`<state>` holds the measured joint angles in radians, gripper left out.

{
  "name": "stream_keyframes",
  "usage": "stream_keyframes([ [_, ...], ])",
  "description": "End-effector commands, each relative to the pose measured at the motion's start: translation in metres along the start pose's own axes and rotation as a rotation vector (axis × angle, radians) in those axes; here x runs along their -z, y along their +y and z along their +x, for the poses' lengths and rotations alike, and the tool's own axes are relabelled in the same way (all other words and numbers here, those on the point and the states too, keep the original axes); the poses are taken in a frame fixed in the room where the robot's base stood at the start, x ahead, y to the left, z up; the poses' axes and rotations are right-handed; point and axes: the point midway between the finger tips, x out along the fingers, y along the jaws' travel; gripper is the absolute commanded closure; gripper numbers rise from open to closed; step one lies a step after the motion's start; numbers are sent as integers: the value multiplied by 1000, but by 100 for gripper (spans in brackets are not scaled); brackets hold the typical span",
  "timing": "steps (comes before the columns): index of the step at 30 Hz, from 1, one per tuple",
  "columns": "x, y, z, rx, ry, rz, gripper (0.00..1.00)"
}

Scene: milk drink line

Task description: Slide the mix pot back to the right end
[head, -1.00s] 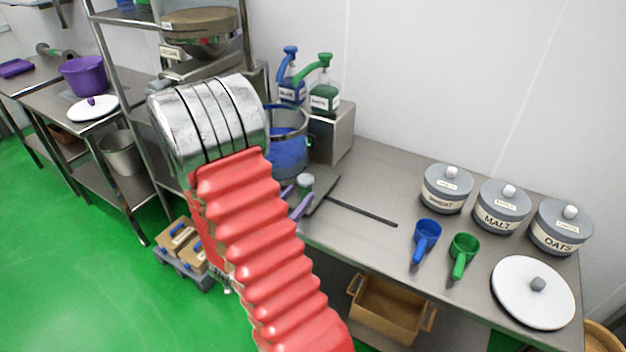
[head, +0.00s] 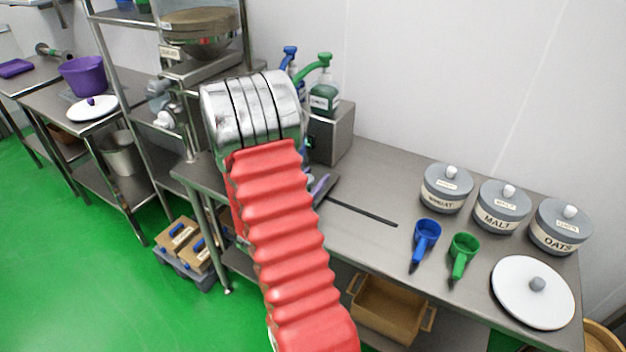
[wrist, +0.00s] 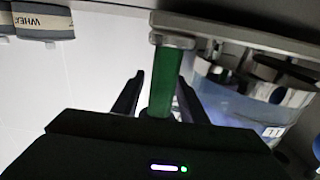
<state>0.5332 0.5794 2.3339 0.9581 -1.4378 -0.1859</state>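In the wrist view, my gripper (wrist: 161,80) has its two dark fingers apart on either side of a green post (wrist: 161,95) with a metal collar. A gap shows between the left finger and the post; the right finger is close to it, and contact is unclear. The mix pot (wrist: 238,100), a translucent bluish vessel, stands right of the post. How the post joins the pot is unclear. In the head view, my red-sleeved arm hides my gripper, the post and nearly all of the pot. A dark slot (head: 362,212) runs rightward along the bench from the slide plate (head: 328,187).
Wheat (head: 446,188), malt (head: 502,207) and oats (head: 560,227) canisters stand at the bench's right. Blue (head: 425,240) and green (head: 463,252) scoops and a white lid (head: 533,292) lie before them. A green-topped pump bottle (head: 324,95) stands on a metal box (head: 330,133). Bench around the slot is clear.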

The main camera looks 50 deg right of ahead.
Motion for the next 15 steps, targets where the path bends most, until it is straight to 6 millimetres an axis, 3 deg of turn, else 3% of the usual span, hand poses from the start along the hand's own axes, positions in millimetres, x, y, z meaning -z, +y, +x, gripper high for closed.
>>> stream_keyframes([
  [2, 0, 0, 0, 0, 0, 0, 61],
  [15, 0, 0, -1, 1, 0, 0, 92],
])
